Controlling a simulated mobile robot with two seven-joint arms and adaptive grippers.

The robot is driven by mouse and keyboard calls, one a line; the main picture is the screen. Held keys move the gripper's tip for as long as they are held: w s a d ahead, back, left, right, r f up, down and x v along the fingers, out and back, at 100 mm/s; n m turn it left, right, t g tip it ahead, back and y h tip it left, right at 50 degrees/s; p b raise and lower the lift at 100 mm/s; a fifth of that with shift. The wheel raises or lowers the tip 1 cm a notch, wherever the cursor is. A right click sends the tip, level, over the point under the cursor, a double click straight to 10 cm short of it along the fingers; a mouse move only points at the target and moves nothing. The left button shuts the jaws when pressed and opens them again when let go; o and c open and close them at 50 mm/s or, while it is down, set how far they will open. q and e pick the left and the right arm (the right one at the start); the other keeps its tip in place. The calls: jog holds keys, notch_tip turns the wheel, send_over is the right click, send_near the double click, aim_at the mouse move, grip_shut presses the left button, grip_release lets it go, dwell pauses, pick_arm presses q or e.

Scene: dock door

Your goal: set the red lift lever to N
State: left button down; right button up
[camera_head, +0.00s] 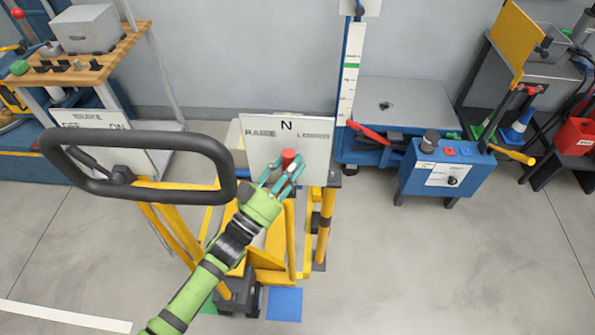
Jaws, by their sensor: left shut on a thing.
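The red lift lever (288,156) shows its red knob in front of a white sign plate (307,133) marked RAISE on the left, N at the top and a smaller word starting with L on the right. The knob stands roughly below the N. My left gripper (290,170) has its teal fingers shut around the lever at the knob. The lever's shaft is hidden by the fingers. The plate is on a yellow pallet truck (291,240) with a black loop handle (215,150) to the left. My right gripper is not in view.
A blue lift table (400,105) with a red handle stands behind right, with a blue control box (447,170) in front. A wooden-topped shelf (95,65) stands at the left. A blue floor square (285,304) lies in front. The floor at the lower right is clear.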

pick_arm(q)
jog(key=shift+a+f+n+t, duration=0.1)
jog(key=shift+a+n+t, duration=0.2)
jog(key=shift+n, duration=0.1)
jog(key=c, duration=1.1)
grip_release()
jog(key=shift+o, duration=0.2)
jog(key=v, duration=1.2)
jog(key=shift+s, duration=0.1)
